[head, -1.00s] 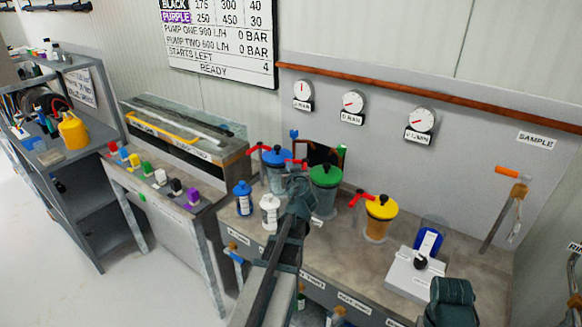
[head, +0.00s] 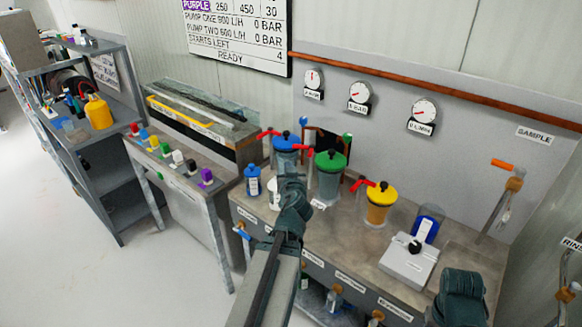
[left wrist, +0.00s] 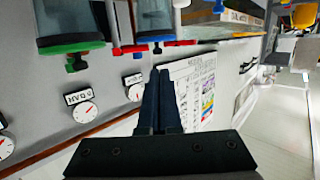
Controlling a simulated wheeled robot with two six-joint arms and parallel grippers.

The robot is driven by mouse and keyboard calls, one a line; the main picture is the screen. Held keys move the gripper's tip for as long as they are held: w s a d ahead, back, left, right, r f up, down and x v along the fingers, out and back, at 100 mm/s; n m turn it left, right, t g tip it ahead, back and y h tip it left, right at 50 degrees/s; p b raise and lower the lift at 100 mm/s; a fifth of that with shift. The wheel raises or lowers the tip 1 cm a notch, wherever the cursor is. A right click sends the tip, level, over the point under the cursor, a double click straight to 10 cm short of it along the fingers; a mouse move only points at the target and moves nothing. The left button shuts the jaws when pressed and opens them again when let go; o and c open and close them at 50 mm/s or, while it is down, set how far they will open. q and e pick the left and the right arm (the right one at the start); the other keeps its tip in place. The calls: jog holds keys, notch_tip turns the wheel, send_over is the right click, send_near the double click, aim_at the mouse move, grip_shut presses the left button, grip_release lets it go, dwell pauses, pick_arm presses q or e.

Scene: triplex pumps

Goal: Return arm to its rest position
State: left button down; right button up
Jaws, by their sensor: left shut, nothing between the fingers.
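My left arm comes up from the bottom middle of the head view. Its left gripper (head: 291,180) is in front of the blue-lidded canister (head: 287,153) and left of the green-lidded canister (head: 328,175), partly covering a white bottle (head: 273,194). In the left wrist view the left gripper's two fingers (left wrist: 161,80) are together with nothing between them. I cannot tell how far the gripper is from the canisters. A dark part of my right arm (head: 462,298) shows at the bottom right; its gripper is not visible.
A yellow-lidded canister (head: 379,203) and a grey-white box (head: 408,265) stand on the bench (head: 330,240). A blue bottle (head: 252,181) is left of the gripper. A side table with coloured knobs (head: 177,157) and a shelf with a yellow jug (head: 98,112) are further left. The left floor is clear.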

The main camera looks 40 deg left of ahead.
pick_arm(q)
jog(key=s+d+f+m+g+h+p, duration=0.1)
jog(key=d+f+m+g+h, duration=0.3)
jog(key=d, duration=0.7)
jog(key=s+d+f+m+g+h+p, duration=0.1)
jog(key=d+f+g, duration=0.1)
jog(key=d+f, duration=0.65)
jog(key=s+d+m+g+h, duration=0.2)
jog(key=s+d, duration=0.5)
jog(key=d, duration=0.4)
jog(key=s+d+f+m+g+h+p, duration=0.1)
jog(key=s+d+m+g, duration=0.3)
jog(key=d, duration=0.7)
jog(key=s+m+h, duration=0.1)
jog(key=s, duration=0.1)
jog(key=shift+s+d+f, duration=0.2)
jog(key=shift+s+f, duration=0.1)
jog(key=shift+s, duration=0.05)
